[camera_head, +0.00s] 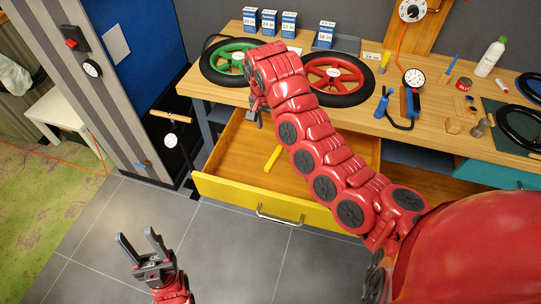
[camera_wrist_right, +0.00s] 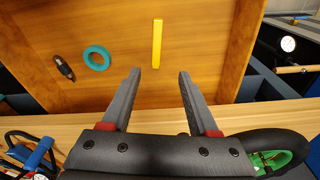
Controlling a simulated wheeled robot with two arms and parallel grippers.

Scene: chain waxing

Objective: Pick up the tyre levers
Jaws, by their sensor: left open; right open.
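A yellow bar, which looks like the tyre levers (camera_head: 272,158), lies flat in the open drawer (camera_head: 225,187). In the right wrist view the yellow bar (camera_wrist_right: 157,43) lies beyond the fingertips, roughly in line with the gap between them. I cannot tell if it is one lever or several together. My right gripper (camera_wrist_right: 160,74) is open and empty above the drawer, apart from the bar; in the head view it is mostly hidden by my red arm. My left gripper (camera_head: 141,243) is open and empty over the grey floor, left of the drawer.
A teal ring (camera_wrist_right: 97,58) and a small dark object (camera_wrist_right: 64,67) also lie in the drawer. The workbench (camera_head: 455,140) above holds a green-rimmed wheel (camera_head: 228,58), a red-rimmed wheel (camera_head: 355,90), blue boxes (camera_head: 269,22) and tools.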

